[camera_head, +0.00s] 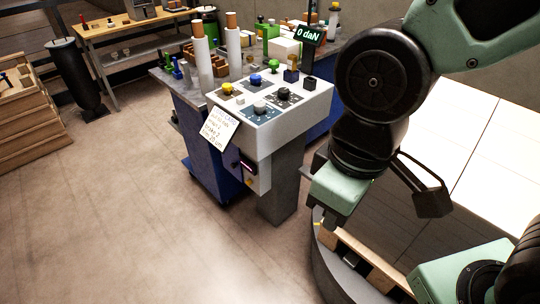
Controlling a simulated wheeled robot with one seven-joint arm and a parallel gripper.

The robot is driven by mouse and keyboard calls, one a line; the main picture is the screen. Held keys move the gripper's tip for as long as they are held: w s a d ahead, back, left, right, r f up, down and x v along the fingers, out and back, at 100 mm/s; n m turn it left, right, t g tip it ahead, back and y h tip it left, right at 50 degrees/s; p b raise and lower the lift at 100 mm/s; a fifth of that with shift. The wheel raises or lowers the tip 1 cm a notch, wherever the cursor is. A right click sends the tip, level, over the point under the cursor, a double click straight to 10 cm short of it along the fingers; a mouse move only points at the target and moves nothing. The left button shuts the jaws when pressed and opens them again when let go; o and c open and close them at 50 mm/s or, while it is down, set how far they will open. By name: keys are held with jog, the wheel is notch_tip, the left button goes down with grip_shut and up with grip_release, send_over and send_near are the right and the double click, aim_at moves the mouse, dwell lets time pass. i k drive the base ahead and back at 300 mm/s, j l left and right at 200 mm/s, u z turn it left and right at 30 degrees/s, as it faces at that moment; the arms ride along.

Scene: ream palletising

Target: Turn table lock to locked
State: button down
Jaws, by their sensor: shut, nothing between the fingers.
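A white control console (260,130) stands at the picture's centre, with coloured buttons and knobs on its sloped top. A black rotary knob (284,94) sits on a dark plate at the right, and a blue-grey knob (260,107) sits on a blue plate at the front. The labels are too small to read, so I cannot tell which is the table lock or its setting. My gripper (336,218) hangs right of the console and lower in the picture, apart from the knobs. It is shut and empty; its fingertips are hard to make out.
A yellow button (227,89), a blue button (255,79) and a green button (273,65) share the console top. A paper note (219,127) hangs at its left edge. A round dark platform (335,270) bears a wooden pallet (355,252) below my gripper.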

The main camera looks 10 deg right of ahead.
aim_at(226, 87)
jog(key=i+j, duration=0.1)
jog(key=j, duration=0.45)
jog(key=i+j, duration=0.25)
jog(key=i+j+z, duration=0.1)
jog(key=i+j, duration=0.15)
jog(key=j, duration=0.2)
jog(key=i, duration=0.4)
